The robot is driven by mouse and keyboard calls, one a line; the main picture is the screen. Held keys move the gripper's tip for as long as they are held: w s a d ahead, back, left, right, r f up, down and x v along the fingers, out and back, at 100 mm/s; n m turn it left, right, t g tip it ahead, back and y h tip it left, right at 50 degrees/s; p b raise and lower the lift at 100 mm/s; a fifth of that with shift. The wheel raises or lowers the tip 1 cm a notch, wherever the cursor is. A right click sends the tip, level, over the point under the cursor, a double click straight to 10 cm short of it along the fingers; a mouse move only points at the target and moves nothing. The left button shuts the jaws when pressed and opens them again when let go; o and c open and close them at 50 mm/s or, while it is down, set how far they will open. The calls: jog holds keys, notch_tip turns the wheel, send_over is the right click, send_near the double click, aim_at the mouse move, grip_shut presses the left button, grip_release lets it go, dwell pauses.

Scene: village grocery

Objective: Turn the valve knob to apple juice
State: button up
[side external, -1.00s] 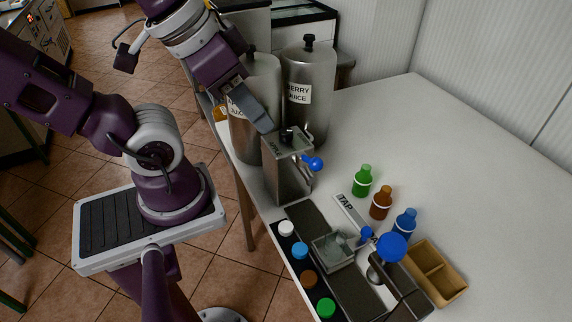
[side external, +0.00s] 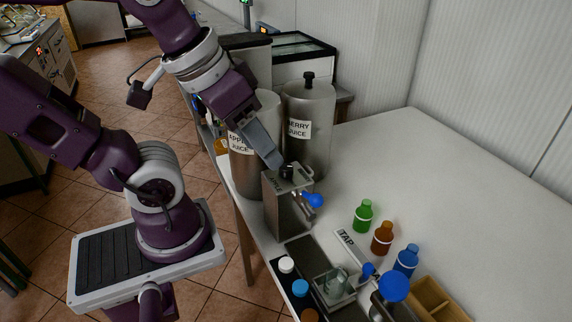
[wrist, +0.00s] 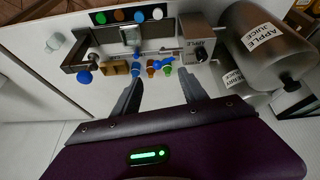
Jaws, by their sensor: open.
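The valve knob (side external: 287,170) is a small black knob on top of a steel valve box (side external: 286,215). The box top has small labels; one reads APPLE, and a blue-ended lever (side external: 313,200) sticks out of its side. My gripper (side external: 275,162) is just left of and slightly above the knob in the side view; whether it touches cannot be told. In the wrist view my gripper (wrist: 162,88) has its fingers wide apart with nothing held between them. The valve box (wrist: 195,30) is beyond the right finger there. The knob's pointing direction is too small to read.
Two steel tanks, apple juice (side external: 245,175) and berry juice (side external: 308,130), stand close behind the valve box. Green (side external: 363,215), brown (side external: 382,238) and blue (side external: 406,260) bottles stand to its right. A glass jar (side external: 337,282) sits in front. The table's right side is clear.

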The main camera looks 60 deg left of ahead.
jog(key=w+a+f+n+g, duration=0.2)
jog(key=w+a+n, duration=0.3)
jog(key=n, duration=0.5)
jog(key=n+g, duration=0.3)
jog(key=n, duration=0.9)
send_over(287, 166)
notch_tip(287, 166, down, 7)
jog(key=shift+s+r, duration=0.1)
jog(key=shift+r, duration=0.05)
notch_tip(287, 166, down, 6)
jog(key=shift+r, duration=0.15)
jog(key=shift+f, duration=0.45)
grip_shut()
